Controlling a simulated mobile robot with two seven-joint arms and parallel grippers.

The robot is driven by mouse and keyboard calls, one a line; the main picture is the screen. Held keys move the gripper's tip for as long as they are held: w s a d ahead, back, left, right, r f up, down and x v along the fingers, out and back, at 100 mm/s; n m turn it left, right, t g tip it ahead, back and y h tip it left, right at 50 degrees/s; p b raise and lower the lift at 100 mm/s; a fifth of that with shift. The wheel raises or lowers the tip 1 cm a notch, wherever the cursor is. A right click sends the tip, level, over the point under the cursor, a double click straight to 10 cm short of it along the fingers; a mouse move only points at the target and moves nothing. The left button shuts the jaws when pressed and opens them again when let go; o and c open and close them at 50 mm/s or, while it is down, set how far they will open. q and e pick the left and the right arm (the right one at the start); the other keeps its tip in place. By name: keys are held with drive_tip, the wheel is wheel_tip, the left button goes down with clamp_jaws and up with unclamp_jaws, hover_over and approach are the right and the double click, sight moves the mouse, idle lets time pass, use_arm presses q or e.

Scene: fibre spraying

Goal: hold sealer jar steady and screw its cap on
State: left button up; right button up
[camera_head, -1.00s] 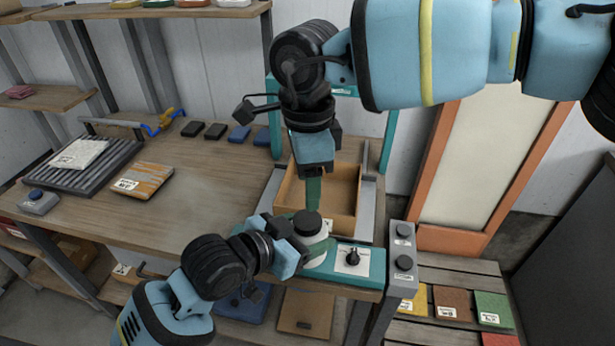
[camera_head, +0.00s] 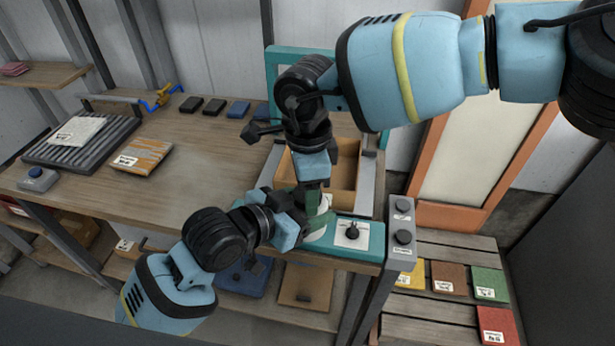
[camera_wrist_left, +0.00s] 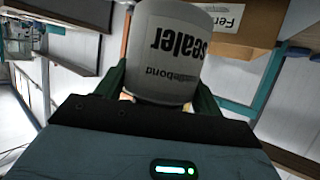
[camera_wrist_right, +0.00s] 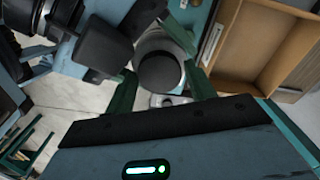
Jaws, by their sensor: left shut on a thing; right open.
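The white sealer jar (camera_wrist_left: 168,50) fills the top of the left wrist view, its "sealer" label upside down there. My left gripper (camera_wrist_left: 165,85) is shut on the jar's body, one finger on each side. The dark round cap (camera_wrist_right: 160,72) sits on top of the jar in the right wrist view; whether it is tight cannot be told. My right gripper (camera_wrist_right: 160,92) is open, its green fingers on either side of the cap and apart from it. In the head view the jar (camera_head: 322,232) is mostly hidden behind my grippers.
An open wooden box (camera_head: 345,170) stands just behind the jar. A ribbed rack (camera_head: 80,140) lies at the left; the bench middle is clear.

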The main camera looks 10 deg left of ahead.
drive_tip(key=shift+c, duration=0.4)
drive_tip(key=c, duration=0.7)
drive_tip(key=shift+m, duration=1.6)
drive_tip(key=o, duration=1.1)
drive_tip(key=shift+r, duration=2.3)
